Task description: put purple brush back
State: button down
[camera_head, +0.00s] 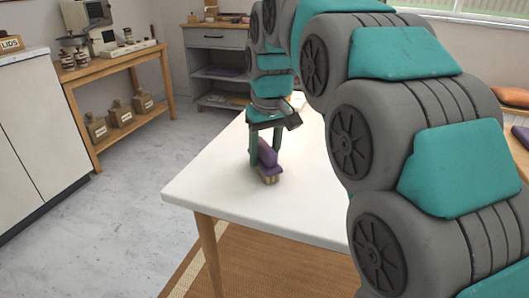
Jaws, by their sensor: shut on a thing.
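The purple brush (268,162) has a purple body and pale bristles at its lower end. It is at the white table (212,182), near the left part of the tabletop. My gripper (265,154) points down and is shut on the brush, with a finger showing on its left side. The bristles are at or just above the tabletop; I cannot tell whether they touch. My arm covers the right part of the table.
A wooden shelf (128,59) with a scale and several jars stands at the back left, beside a white cabinet (38,120). A grey drawer unit (217,38) stands at the back. The table's front left top is bare. The floor (115,215) at left is clear.

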aim_at(268, 148)
jog(key=shift+f, duration=0.15)
jog(key=shift+c, duration=1.5)
grip_release()
jog(key=r, duration=0.3)
jog(key=s+r, duration=0.1)
jog(key=r, duration=0.7)
jog(key=shift+s+d, duration=0.2)
jog(key=shift+d, duration=0.15)
jog(key=shift+s+r+p, duration=0.15)
jog(key=shift+r+p, duration=0.45)
jog(key=shift+p, duration=0.2)
